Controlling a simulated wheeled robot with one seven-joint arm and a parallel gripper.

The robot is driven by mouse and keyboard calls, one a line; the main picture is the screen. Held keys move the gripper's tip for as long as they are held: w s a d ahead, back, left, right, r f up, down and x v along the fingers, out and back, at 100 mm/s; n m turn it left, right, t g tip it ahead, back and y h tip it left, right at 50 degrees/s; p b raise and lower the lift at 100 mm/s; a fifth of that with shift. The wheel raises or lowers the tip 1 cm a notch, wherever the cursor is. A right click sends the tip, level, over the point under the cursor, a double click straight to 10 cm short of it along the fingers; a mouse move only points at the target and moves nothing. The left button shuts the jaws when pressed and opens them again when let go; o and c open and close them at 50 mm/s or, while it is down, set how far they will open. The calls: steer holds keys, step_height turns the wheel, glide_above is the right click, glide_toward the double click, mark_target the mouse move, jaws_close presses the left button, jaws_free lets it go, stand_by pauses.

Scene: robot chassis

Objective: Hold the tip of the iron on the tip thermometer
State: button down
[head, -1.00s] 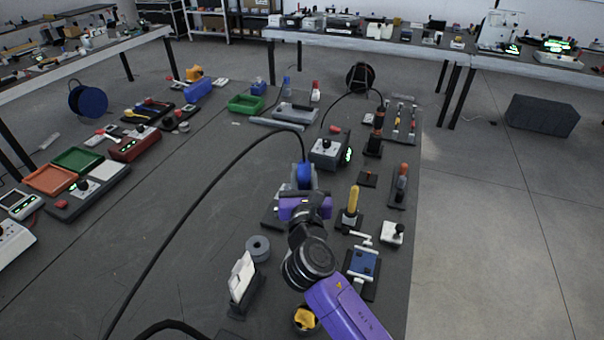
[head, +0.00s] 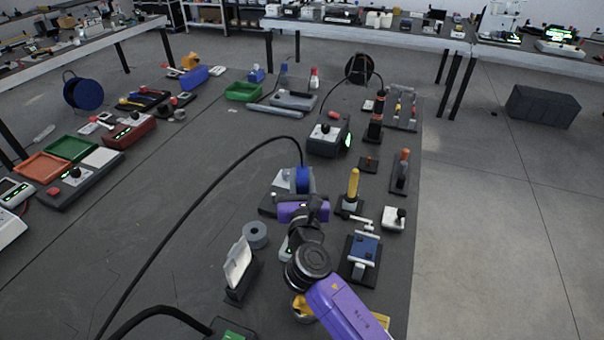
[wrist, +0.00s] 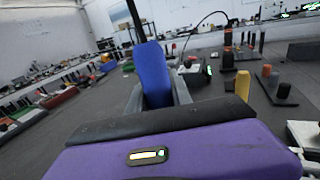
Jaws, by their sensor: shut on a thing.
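My gripper (head: 302,194) is shut on the blue handle of the iron (head: 302,180), which stands about upright. In the wrist view the blue handle (wrist: 152,75) sits between the two grey fingers. A black cable runs from the handle's top and arcs down to the left. The iron's tip is hidden behind my gripper in both views. A pale device with a small green display (head: 285,250), perhaps the tip thermometer, shows partly behind my wrist. A grey and white device on a dark base (head: 272,203) is left of the gripper; I cannot tell which is the thermometer.
A yellow-handled tool on a stand (head: 352,190) and a blue clamp fixture (head: 362,255) are close on the right. A grey roll (head: 255,235) and a white panel in a holder (head: 238,265) are left. A dial station (head: 328,138) stands behind. The left-middle mat is clear.

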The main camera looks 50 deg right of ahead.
steer(key=shift+f, duration=0.4)
steer(key=shift+f+b, duration=0.35)
steer(key=shift+f, duration=0.05)
stand_by(0.6)
stand_by(1.9)
step_height(320, 180, up, 8)
steer(key=p, duration=0.8)
steer(key=shift+f, duration=0.2)
steer(key=shift+s+f, duration=0.1)
